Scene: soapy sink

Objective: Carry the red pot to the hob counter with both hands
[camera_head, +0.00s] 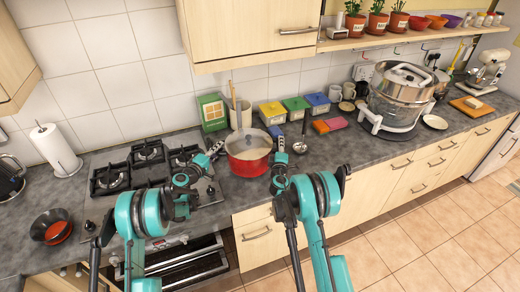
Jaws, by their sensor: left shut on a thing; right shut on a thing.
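The red pot (247,166) is at the front of the grey counter, just right of the black gas hob (113,179). The handles are mostly hidden by the grippers. I cannot tell whether the pot's base touches the counter.
A utensil holder (241,116) and a green box (212,112) stand behind the pot. Coloured tubs (272,113) and a ladle (302,136) are to its right. A large steamer (397,95) stands further right. The oven (185,262) below looks open.

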